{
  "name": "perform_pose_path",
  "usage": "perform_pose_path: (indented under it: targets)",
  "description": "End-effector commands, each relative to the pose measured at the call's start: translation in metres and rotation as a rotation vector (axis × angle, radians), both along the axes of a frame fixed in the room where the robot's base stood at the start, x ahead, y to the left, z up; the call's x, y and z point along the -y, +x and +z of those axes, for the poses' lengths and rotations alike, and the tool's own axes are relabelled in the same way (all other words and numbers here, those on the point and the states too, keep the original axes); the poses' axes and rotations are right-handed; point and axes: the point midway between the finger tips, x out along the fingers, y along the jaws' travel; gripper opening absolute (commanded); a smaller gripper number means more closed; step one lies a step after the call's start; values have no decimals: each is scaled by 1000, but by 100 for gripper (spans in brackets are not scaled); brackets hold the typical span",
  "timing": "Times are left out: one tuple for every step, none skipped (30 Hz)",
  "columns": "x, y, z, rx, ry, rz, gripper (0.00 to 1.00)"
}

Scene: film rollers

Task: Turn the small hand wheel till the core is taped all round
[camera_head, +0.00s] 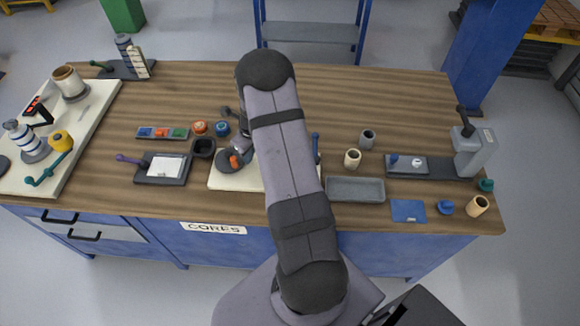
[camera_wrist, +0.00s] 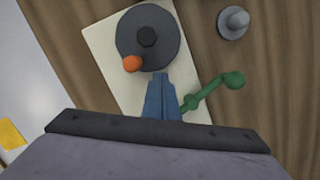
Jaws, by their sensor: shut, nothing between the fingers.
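The small hand wheel (camera_wrist: 148,42) is a dark grey disc with a darker hub and an orange knob (camera_wrist: 132,63) at its rim. In the wrist view it lies over a cream board (camera_wrist: 103,35). It also shows in the head view as a dark disc (camera_head: 226,165), left of my arm. My gripper (camera_wrist: 160,77) has blue fingers, shut and empty. Its tips are close to the wheel's lower rim, right of the knob; I cannot tell whether they touch. A green lever (camera_wrist: 208,92) is just right of the fingers. I cannot make out a core or tape at the wheel.
A grey round peg (camera_wrist: 235,22) stands right of the wheel. Loose cores (camera_head: 352,158) and a grey tray (camera_head: 355,190) are right of my arm. A small dark box (camera_head: 203,147) and a tray with a white sheet (camera_head: 163,170) are left. Bare wood lies behind.

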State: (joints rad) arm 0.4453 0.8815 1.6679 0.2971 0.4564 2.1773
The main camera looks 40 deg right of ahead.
Motion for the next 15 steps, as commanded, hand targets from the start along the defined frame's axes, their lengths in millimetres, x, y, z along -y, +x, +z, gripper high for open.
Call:
perform_pose_path:
  targets:
    - [1, 0, 0, 0, 0, 0, 0]
    - [1, 0, 0, 0, 0, 0, 0]
    - [1, 0, 0, 0, 0, 0, 0]
    - [1, 0, 0, 0, 0, 1, 0]
    - [1, 0, 0, 0, 0, 1, 0]
    - [1, 0, 0, 0, 0, 1, 0]
    - [1, 0, 0, 0, 0, 1, 0]
    - [1, 0, 0, 0, 0, 1, 0]
    - [1, 0, 0, 0, 0, 1, 0]
    - [1, 0, 0, 0, 0, 1, 0]
    - [1, 0, 0, 0, 0, 1, 0]
    - [2, 0, 0, 0, 0, 0, 0]
    - [2, 0, 0, 0, 0, 0, 0]
    - [3, 0, 0, 0, 0, 0, 0]
    - [4, 0, 0, 0, 0, 0, 0]
